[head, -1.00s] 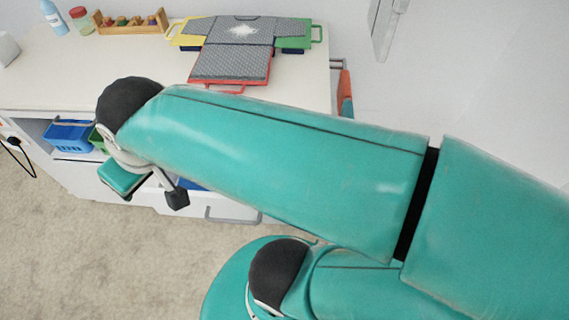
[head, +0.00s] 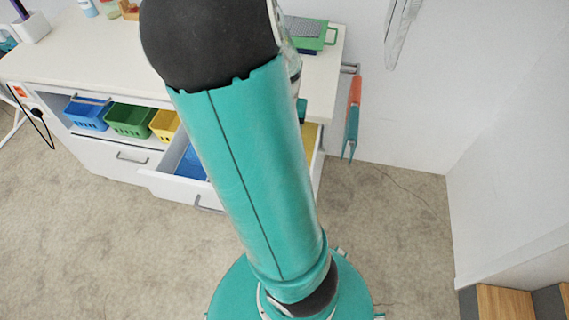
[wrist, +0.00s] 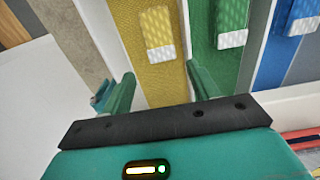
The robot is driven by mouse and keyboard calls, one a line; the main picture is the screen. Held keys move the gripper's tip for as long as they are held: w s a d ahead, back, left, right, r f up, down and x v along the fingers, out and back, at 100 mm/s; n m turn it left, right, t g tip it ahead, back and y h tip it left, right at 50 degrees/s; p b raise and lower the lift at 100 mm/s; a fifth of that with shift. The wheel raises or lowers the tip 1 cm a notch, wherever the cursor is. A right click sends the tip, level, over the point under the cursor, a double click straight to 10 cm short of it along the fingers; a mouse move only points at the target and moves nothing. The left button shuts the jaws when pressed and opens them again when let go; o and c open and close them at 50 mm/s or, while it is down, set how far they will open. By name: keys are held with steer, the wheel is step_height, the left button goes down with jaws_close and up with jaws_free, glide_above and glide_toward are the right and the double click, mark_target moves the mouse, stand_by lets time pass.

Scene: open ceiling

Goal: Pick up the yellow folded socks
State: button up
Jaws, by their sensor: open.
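The yellow folded socks (wrist: 157,32), with a white end, lie in the yellow-lined compartment (wrist: 158,78) of an open drawer in the wrist view. My gripper (wrist: 164,90) is open and empty. Its two teal fingers hang over the near part of the yellow compartment, with the socks farther away and apart from them. Green folded socks (wrist: 231,24) and blue folded socks (wrist: 299,15) lie in the compartments to the right. In the head view my arm hides the socks and most of my gripper.
The drawer (head: 172,187) juts from a white cabinet (head: 110,158) under a white countertop (head: 75,60). Blue (head: 87,114), green (head: 130,119) and yellow (head: 165,125) baskets sit on the shelf. An orange and teal item (head: 352,118) hangs at the cabinet's right. Open carpet lies in front.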

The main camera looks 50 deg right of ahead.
step_height(320, 180, down, 8)
steer(key=shift+f, duration=0.25)
step_height(320, 180, down, 5)
steer(key=shift+f, duration=0.1)
steer(key=shift+c, duration=0.2)
steer(key=c, duration=0.6)
